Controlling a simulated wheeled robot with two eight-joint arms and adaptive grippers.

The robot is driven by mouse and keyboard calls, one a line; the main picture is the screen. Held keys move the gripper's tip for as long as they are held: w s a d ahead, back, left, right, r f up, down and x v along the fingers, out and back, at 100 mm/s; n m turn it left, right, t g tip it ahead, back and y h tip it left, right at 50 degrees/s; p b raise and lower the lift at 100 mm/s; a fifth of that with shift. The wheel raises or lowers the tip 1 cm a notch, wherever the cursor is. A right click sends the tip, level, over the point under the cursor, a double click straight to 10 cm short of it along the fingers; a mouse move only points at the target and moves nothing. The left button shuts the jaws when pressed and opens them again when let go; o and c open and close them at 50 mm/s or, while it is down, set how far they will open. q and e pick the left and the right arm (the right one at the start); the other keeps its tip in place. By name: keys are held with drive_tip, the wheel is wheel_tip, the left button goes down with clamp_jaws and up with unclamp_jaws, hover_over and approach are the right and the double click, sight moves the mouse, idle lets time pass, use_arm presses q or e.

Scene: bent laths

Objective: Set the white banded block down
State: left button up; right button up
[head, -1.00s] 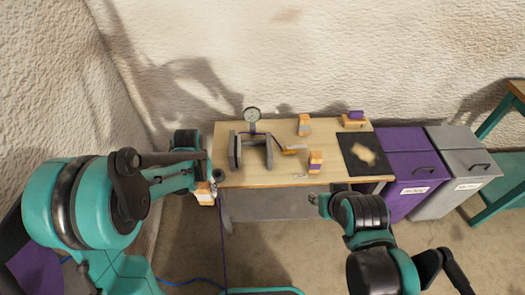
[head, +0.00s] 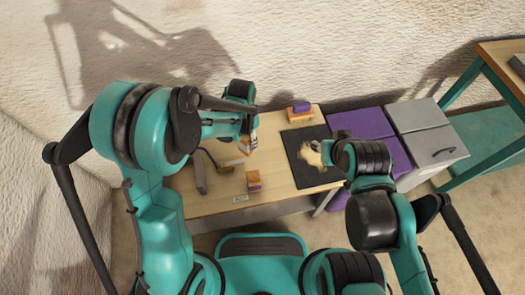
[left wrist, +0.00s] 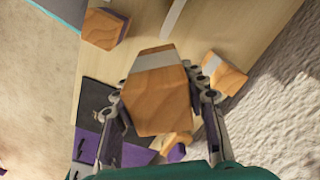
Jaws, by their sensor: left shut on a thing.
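My left gripper (left wrist: 165,108) is shut on a wooden block with a pale white band (left wrist: 158,90), seen large in the left wrist view. In the head view the left gripper (head: 250,140) is over the back of the table; its arm hides much there, and I cannot tell whether the held block touches the tabletop. A second wooden block with a pale band (left wrist: 224,73) stands close beside it in the wrist view, near the table's wall-side edge. My right gripper (head: 322,152) is by the dark mat; its fingers are too unclear to judge.
A purple-banded block (head: 254,180) stands near the table's front edge. A purple-topped wooden block (head: 300,110) is at the back. The dark mat (head: 296,145) carries a pale patch. Purple (head: 368,125) and grey (head: 418,116) bins stand at right. My arm partly hides a grey bracket (head: 200,175).

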use_arm(q)
drive_tip(key=s+d+f+m, duration=0.25)
drive_tip(key=d+m, duration=0.45)
drive_tip(key=d, duration=0.5)
drive_tip(key=shift+m, duration=0.3)
drive_tip(key=shift+w+a+f+b, duration=0.95)
drive_tip(key=shift+w+a+f, duration=0.35)
drive_tip(key=shift+f, duration=0.45)
drive_tip(key=shift+w+a+f+b, duration=0.95)
drive_tip(key=shift+w+a+f, duration=0.35)
drive_tip(key=shift+f, duration=0.5)
drive_tip(key=shift+w+a+f+b, duration=0.95)
drive_tip(key=shift+w+a+f, duration=0.35)
drive_tip(key=shift+f, duration=0.45)
drive_tip(key=shift+w+d, duration=0.1)
drive_tip(key=shift+f, duration=0.1)
drive_tip(key=o, duration=1.3)
